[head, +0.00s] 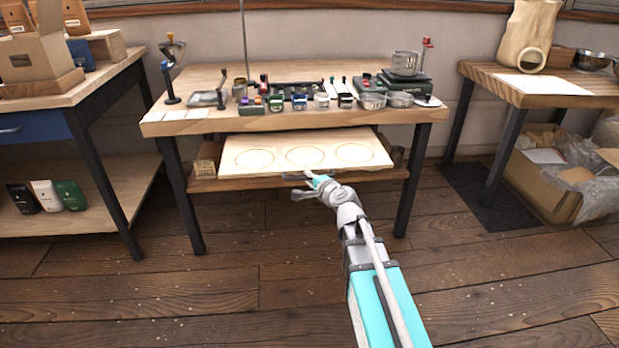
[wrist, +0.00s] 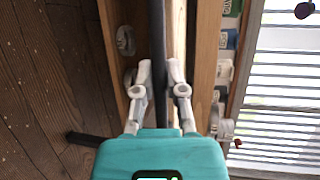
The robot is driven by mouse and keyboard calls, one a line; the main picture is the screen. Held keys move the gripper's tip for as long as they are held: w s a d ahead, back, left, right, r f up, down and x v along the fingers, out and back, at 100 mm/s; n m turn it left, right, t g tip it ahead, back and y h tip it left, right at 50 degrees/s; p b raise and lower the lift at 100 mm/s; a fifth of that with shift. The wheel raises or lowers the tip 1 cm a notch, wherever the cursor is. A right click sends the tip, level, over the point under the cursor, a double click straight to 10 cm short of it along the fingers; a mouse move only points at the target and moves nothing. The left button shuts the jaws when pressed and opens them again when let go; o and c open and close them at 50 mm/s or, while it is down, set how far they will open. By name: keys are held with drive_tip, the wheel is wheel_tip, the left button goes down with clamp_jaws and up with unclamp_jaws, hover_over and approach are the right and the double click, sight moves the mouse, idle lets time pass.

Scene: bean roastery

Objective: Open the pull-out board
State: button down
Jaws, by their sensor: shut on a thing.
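The pull-out board (head: 270,143) is a pale wooden panel with three round outlines, under the top of the middle table (head: 240,77). It sticks out toward me past the tabletop's front edge. My gripper (head: 304,176) is at the board's front edge, near the middle. In the wrist view my gripper (wrist: 160,75) has its two fingers on either side of a dark bar (wrist: 159,40) along the board's edge (wrist: 179,35), which looks like its handle. The fingers are shut on this bar. In the head view the handle is mostly hidden by my gripper.
Jars, small tins, a scale (head: 405,78) and tools crowd the tabletop. A lower shelf (head: 230,184) lies beneath the board, with a small box (head: 204,168) at its left. Table legs (head: 183,205) stand at both sides. The floor (head: 255,235) in front is clear.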

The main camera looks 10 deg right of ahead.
drive_tip(key=shift+s, duration=0.25)
drive_tip(key=c, duration=0.7)
unclamp_jaws()
drive_tip(key=shift+s, duration=0.1)
